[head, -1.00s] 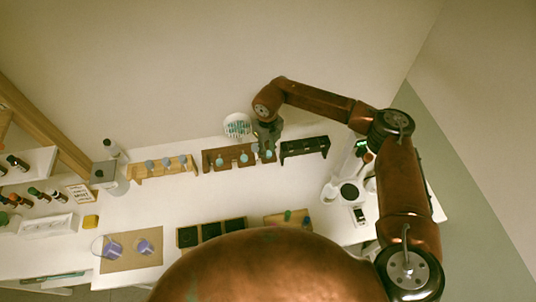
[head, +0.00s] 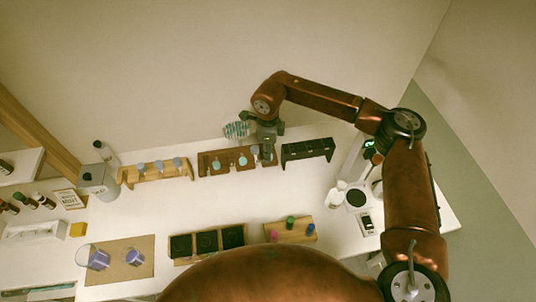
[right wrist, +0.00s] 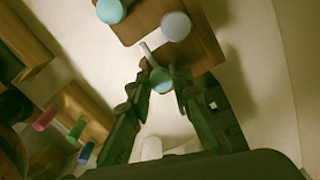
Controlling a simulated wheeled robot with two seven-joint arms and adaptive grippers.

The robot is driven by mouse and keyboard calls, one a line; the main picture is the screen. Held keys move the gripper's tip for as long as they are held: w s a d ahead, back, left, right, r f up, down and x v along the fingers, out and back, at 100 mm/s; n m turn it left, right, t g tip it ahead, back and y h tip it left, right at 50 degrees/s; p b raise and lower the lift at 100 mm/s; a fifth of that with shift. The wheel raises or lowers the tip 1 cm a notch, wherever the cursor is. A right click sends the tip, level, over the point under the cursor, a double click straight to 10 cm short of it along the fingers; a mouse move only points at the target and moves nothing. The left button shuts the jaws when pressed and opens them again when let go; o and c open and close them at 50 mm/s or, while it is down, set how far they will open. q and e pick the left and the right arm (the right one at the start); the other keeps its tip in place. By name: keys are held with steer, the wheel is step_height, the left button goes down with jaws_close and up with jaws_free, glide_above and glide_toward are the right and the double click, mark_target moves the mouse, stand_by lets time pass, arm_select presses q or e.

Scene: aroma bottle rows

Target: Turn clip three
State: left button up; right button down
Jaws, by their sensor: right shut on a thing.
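The dark brown rack (head: 207,168) stands along the wall side of the table and bears several round-topped pieces. It also shows in the right wrist view (right wrist: 200,52), with a teal top (right wrist: 110,11) and a paler top (right wrist: 176,26) on it. My right gripper (head: 267,152) is over the rack's right end. In the right wrist view its fingertips (right wrist: 161,78) are shut on a teal clip (right wrist: 162,82) with a pale stem, at the rack's edge. The fingers hide part of it, and I cannot tell how far it is turned. My left gripper is not in view.
A light wooden rack (head: 128,178) stands left and a black rack (head: 307,150) right. Dark square trays (head: 207,242) and a wooden board (head: 283,236) are in front. The white table's middle is clear.

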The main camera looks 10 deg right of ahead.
steer(key=shift+n, duration=0.4)
steer(key=c, duration=1.7)
jaws_free()
steer(key=shift+c, duration=0.2)
step_height(320, 180, up, 12)
steer(key=shift+r, duration=0.1)
